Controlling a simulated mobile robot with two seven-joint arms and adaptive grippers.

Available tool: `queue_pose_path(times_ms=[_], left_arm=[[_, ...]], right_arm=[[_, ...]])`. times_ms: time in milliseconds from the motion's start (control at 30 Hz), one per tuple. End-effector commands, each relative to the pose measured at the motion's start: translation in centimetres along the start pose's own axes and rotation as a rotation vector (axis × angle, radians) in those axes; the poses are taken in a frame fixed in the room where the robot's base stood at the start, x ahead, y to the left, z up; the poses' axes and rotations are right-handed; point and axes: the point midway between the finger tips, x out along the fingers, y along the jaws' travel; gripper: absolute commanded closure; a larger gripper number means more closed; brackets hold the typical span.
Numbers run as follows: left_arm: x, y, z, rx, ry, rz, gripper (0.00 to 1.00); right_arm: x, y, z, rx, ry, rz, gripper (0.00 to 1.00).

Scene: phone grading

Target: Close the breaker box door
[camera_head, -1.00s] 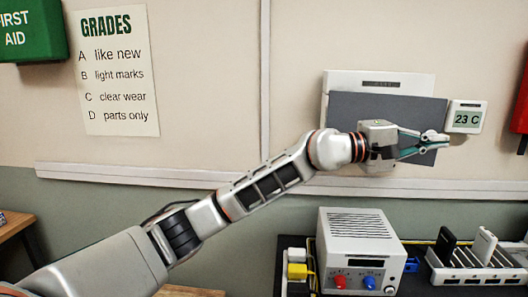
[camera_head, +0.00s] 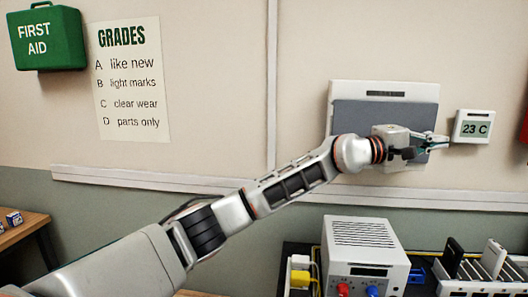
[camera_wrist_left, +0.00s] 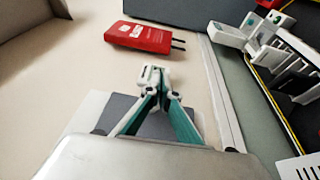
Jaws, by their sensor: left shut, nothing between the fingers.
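The breaker box (camera_head: 380,88) is a pale box on the wall with a dark slot along its top. Its flat dark grey door (camera_head: 365,116) lies over the box front, within the pale outline. I cannot tell whether it is fully flush. My left gripper (camera_head: 436,143) is shut and empty, in front of the door's right edge, with its tips pointing right. The wrist hides the door's lower middle part. In the left wrist view, the closed fingertips (camera_wrist_left: 153,76) stand out beyond the grey door (camera_wrist_left: 122,110). My right gripper is not in view.
A white thermostat reading 23 C (camera_head: 473,127) hangs just right of the fingertips. A red wall item (camera_wrist_left: 138,37) shows farther along the wall. Below stand a power supply (camera_head: 365,240) and a rack (camera_head: 480,275).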

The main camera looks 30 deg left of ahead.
Motion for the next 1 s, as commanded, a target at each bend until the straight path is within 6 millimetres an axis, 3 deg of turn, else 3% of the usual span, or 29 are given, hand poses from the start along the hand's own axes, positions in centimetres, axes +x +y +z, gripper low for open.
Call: queue_pose_path(times_ms=[300,1000], left_arm=[[0.60,-0.07,-0.96,0.002,0.041,-0.001,1.00],[0.62,-0.12,-1.00,0.002,0.043,-0.001,1.00]], right_arm=[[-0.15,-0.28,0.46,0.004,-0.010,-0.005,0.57],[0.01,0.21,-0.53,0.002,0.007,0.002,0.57]])
